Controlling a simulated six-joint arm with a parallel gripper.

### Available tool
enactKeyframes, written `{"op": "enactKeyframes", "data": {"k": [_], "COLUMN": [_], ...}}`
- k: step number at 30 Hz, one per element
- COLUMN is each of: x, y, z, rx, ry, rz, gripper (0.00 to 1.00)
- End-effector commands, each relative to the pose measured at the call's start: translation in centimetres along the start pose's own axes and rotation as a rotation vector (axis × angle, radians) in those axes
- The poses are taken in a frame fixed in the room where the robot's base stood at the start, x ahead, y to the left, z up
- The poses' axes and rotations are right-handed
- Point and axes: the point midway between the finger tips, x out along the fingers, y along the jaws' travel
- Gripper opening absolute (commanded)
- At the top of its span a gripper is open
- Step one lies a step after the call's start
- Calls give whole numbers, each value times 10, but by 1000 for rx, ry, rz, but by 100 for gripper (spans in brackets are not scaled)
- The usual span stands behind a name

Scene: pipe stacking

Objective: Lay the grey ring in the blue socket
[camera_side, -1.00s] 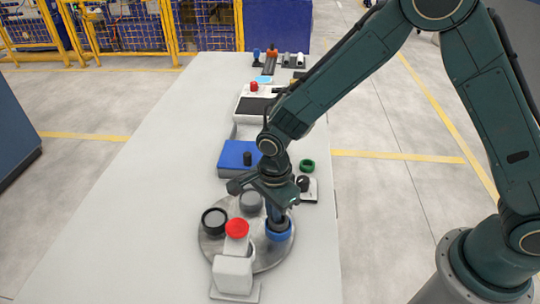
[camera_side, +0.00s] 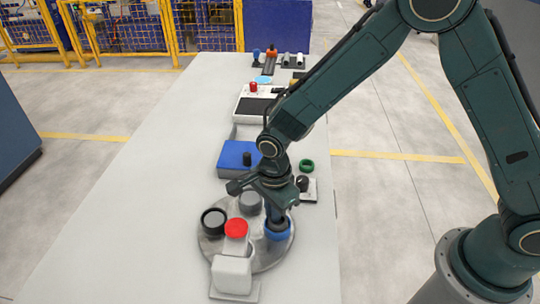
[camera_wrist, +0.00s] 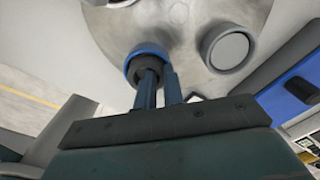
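The blue socket (camera_side: 279,236) is a short round cup on the right side of the round metal plate; it also shows in the wrist view (camera_wrist: 131,59). A dark grey ring (camera_wrist: 151,65) sits at the socket's mouth, with blue showing around its far side. My gripper (camera_wrist: 159,78) points down over the socket, and its two blue fingers reach the dark ring with a narrow gap between them. They appear shut on it. In the side view my gripper (camera_side: 276,216) covers part of the ring, and how deep the ring sits is hard to tell.
The round plate (camera_side: 265,262) also bears a black cup (camera_side: 214,222), a red-topped part (camera_side: 237,228) and a grey cup (camera_side: 250,203). A white block (camera_side: 232,274) stands in front. The table's left is clear.

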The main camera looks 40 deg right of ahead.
Motion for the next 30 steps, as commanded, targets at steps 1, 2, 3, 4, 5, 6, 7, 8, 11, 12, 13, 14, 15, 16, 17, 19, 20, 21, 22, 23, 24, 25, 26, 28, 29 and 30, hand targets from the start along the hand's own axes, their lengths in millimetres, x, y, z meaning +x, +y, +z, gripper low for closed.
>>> {"op": "enactKeyframes", "data": {"k": [1, 2, 3, 4, 5, 6, 7, 8, 11, 12, 13, 14, 15, 16, 17, 19, 20, 21, 22, 23, 24, 25, 26, 28, 29, 30], "x": [12, 12, 12, 12, 12, 12, 12, 12, 12, 12, 12, 12, 12, 12, 11, 10, 9, 7, 5, 3, 0, -3, -6, -15, -19, -25], "y": [3, 3, 3, 3, 3, 3, 3, 3, 3, 3, 4, 4, 4, 4, 4, 4, 4, 4, 4, 3, 3, 3, 2, 2, 2, 2], "z": [-1, -1, -1, -1, -1, -1, -1, -1, -1, -1, -1, -1, -1, -1, -1, -1, -1, -1, 0, 0, 0, 0, 0, 0, 0, 0], "rx": [3, 3, 4, 4, 4, 4, 4, 4, 4, 3, 3, 3, 3, 3, 3, 2, 2, 2, 2, 2, 2, 1, 1, 1, 1, 1], "ry": [3, 3, 3, 3, 3, 3, 3, 3, 3, 3, 3, 3, 3, 3, 3, 3, 2, 2, 2, 2, 2, 2, 1, 1, 1, 1], "rz": [11, 11, 11, 11, 11, 11, 11, 11, 11, 12, 12, 12, 12, 12, 12, 12, 12, 12, 12, 11, 10, 10, 9, 8, 7, 6], "gripper": [28, 29, 30, 30, 30, 31, 31, 31, 31, 31, 31, 31, 31, 31, 31, 31, 31, 31, 31, 31, 31, 31, 31, 31, 31, 31]}}
